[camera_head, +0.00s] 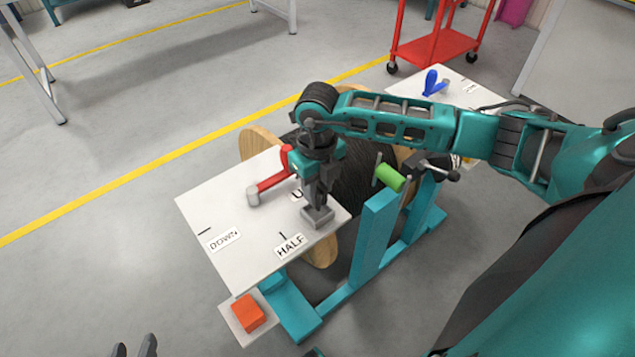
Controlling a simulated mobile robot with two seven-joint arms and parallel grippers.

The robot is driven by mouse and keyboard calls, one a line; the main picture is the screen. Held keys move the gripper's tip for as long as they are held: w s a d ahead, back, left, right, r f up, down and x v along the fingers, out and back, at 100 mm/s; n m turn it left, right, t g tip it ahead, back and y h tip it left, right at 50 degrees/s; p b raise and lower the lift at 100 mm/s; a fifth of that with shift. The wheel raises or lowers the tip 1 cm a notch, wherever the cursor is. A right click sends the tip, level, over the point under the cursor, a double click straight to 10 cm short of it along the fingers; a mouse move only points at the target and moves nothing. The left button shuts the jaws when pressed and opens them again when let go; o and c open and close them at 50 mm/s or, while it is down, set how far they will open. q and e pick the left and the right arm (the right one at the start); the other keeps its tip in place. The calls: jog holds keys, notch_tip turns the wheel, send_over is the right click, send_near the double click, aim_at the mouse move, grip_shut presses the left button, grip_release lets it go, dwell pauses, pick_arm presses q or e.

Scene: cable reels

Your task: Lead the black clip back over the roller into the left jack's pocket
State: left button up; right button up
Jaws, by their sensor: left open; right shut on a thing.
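The left jack's white panel (215,218) carries a red lever (270,183) and labels including DOWN and HALF. A small grey block-shaped pocket (318,218) sits at its right edge. My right gripper (318,205) points down at this pocket, shut on the black clip, which I cannot tell apart from the dark fingers. I cannot tell how deep the clip sits. The green roller (389,177) is to the right of the gripper, above the teal frame. My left gripper (134,350) is open and empty at the bottom edge, only its fingertips showing.
A wooden reel with black cable (352,188) stands between the jacks, partly hidden by my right arm. The other jack's panel (405,88) with a blue lever (433,83) is behind. An orange block (248,313) is low in front.

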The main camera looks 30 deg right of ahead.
jog(key=shift+f+b, duration=1.3)
jog(key=shift+f, duration=0.6)
pick_arm(q)
notch_tip(320, 180, down, 3)
jog(key=shift+f, duration=0.2)
jog(key=shift+s, duration=0.1)
pick_arm(e)
jog(key=o, duration=1.1)
jog(key=shift+o, duration=0.2)
notch_tip(320, 180, up, 13)
jog(key=p, duration=0.2)
jog(key=shift+p, duration=0.35)
pick_arm(q)
notch_tip(320, 180, up, 3)
jog(key=shift+f, duration=0.2)
pick_arm(e)
jog(key=shift+a+f, duration=0.1)
